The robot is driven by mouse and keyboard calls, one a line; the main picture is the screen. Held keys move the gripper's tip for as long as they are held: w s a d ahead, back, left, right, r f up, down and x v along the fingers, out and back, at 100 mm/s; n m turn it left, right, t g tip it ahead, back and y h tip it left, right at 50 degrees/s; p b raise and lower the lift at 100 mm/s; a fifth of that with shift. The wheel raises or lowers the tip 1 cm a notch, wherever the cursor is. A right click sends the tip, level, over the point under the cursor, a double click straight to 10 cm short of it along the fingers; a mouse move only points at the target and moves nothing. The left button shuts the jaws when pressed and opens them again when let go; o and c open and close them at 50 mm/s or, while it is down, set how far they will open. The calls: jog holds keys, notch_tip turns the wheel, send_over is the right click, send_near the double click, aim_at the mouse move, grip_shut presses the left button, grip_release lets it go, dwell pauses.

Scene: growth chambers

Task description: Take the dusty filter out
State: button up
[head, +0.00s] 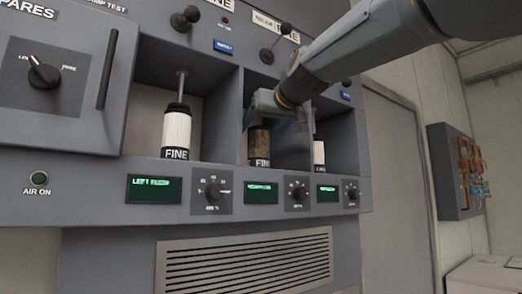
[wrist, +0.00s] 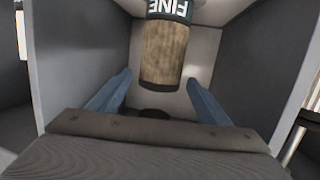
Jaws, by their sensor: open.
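The dusty filter (head: 259,143) is a brown, dirty cylinder with a dark top and a dark base band marked FINE. It stands in the middle bay of the grey cabinet. In the wrist view the dusty filter (wrist: 163,55) appears upside down. My gripper (head: 270,112) reaches into the middle bay at the filter's upper part and hides its top. In the wrist view the two blue fingers of my gripper (wrist: 158,85) are spread wide, one on each side of the filter's line, with gaps to it. Nothing is held.
White filters stand in the left bay (head: 176,132) and the right bay (head: 319,152). Grey walls bound the middle bay closely on both sides. Levers (head: 186,18) sit above, and displays and knobs (head: 212,190) below. A spares door (head: 62,70) is at left.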

jog(key=x, duration=0.2)
jog(key=p+x, duration=0.1)
jog(key=x, duration=0.1)
jog(key=p+x, duration=0.1)
jog(key=shift+w+a+f, duration=0.1)
jog(key=shift+w+f, duration=0.25)
jog(key=shift+f, duration=0.05)
jog(key=c, duration=1.2)
jog(key=shift+r, duration=0.1)
jog(key=shift+c, duration=0.2)
